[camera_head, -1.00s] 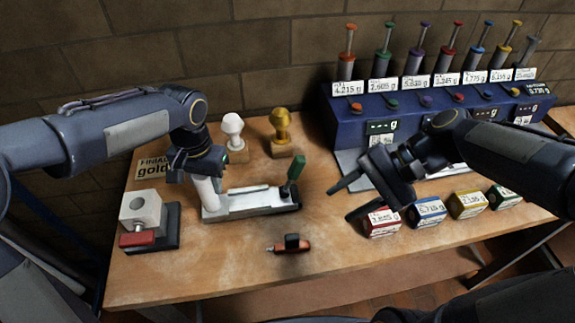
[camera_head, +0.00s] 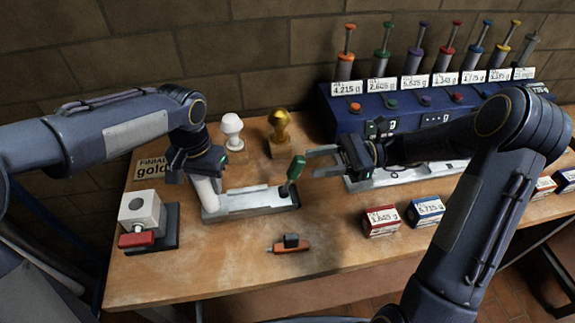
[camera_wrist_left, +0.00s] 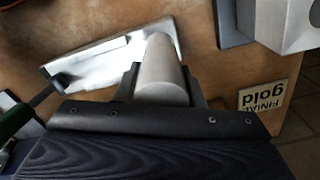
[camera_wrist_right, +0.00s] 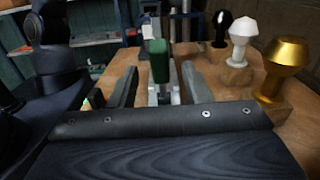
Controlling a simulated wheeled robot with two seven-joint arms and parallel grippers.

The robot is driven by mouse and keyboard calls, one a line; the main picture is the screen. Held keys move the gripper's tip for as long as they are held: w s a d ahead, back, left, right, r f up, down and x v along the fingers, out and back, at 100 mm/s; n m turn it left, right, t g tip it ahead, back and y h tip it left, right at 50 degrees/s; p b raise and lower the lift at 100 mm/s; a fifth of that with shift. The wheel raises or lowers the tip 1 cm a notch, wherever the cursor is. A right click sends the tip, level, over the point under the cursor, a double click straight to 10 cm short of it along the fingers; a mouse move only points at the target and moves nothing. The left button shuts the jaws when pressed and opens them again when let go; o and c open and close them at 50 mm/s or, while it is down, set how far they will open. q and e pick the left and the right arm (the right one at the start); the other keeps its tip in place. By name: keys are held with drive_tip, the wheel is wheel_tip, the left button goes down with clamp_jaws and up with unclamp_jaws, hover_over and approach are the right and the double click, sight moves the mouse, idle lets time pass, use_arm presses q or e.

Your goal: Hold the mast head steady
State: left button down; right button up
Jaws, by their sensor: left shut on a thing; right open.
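The pale grey cylindrical mast head (camera_head: 207,190) stands at the left end of a silver metal fixture (camera_head: 250,203). My left gripper (camera_head: 194,170) is shut around it; the left wrist view shows the cylinder (camera_wrist_left: 162,70) between the fingers. A green-handled lever (camera_head: 297,168) rises at the fixture's right end, tilted. My right gripper (camera_head: 318,162) is open just to the right of this handle. In the right wrist view the green handle (camera_wrist_right: 158,62) shows between the spread fingers, and I see no finger touching it.
A white finial (camera_head: 232,130) and a gold finial (camera_head: 281,125) stand behind the fixture; a black one (camera_wrist_right: 222,25) shows in the right wrist view. A grey block with a red handle (camera_head: 140,238) is at left. An orange tool (camera_head: 290,245) lies in front. Boxes (camera_head: 381,221) stand at right.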

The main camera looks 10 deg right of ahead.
sight(291, 166)
drive_tip(key=a, duration=0.7)
drive_tip(key=shift+a, duration=0.35)
drive_tip(key=shift+c, duration=0.4)
clamp_jaws()
